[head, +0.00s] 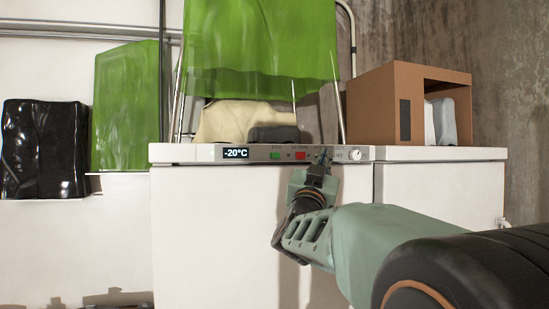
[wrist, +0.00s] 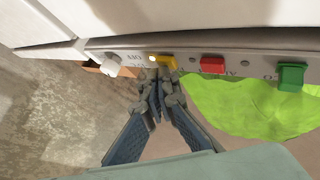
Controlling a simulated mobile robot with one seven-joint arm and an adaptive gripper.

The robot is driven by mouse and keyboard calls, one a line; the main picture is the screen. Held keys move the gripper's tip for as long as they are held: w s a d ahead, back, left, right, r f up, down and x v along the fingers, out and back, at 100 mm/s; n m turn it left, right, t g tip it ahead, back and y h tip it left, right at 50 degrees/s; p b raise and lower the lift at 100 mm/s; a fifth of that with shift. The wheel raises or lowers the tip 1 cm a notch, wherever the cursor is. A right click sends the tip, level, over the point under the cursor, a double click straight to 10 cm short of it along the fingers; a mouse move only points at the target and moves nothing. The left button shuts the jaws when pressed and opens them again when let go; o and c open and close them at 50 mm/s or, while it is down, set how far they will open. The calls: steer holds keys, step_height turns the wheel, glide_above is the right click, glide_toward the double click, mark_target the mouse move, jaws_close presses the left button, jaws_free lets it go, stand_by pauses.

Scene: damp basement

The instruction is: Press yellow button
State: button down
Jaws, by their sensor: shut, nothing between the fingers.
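The yellow button (wrist: 166,62) is on the control strip of a white chest freezer (head: 220,220), between a red button (wrist: 212,65) and a white knob (wrist: 112,65) in the wrist view. My gripper (wrist: 157,80) is shut and empty. Its fingertips are right at the yellow button and cover part of it; I cannot tell whether they touch. In the head view my gripper (head: 323,158) is in front of the strip, between the red button (head: 299,155) and the knob (head: 355,155), and the yellow button is hidden there.
A green button (head: 275,155) and a display reading -20°C (head: 235,154) are further left on the strip. A cardboard box (head: 385,105), a beige bundle (head: 235,120) and green-draped things (head: 260,45) stand above the freezer. A black bag (head: 44,148) is far left.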

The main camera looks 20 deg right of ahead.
steer(key=shift+s+b, duration=0.3)
steer(key=shift+s, duration=0.25)
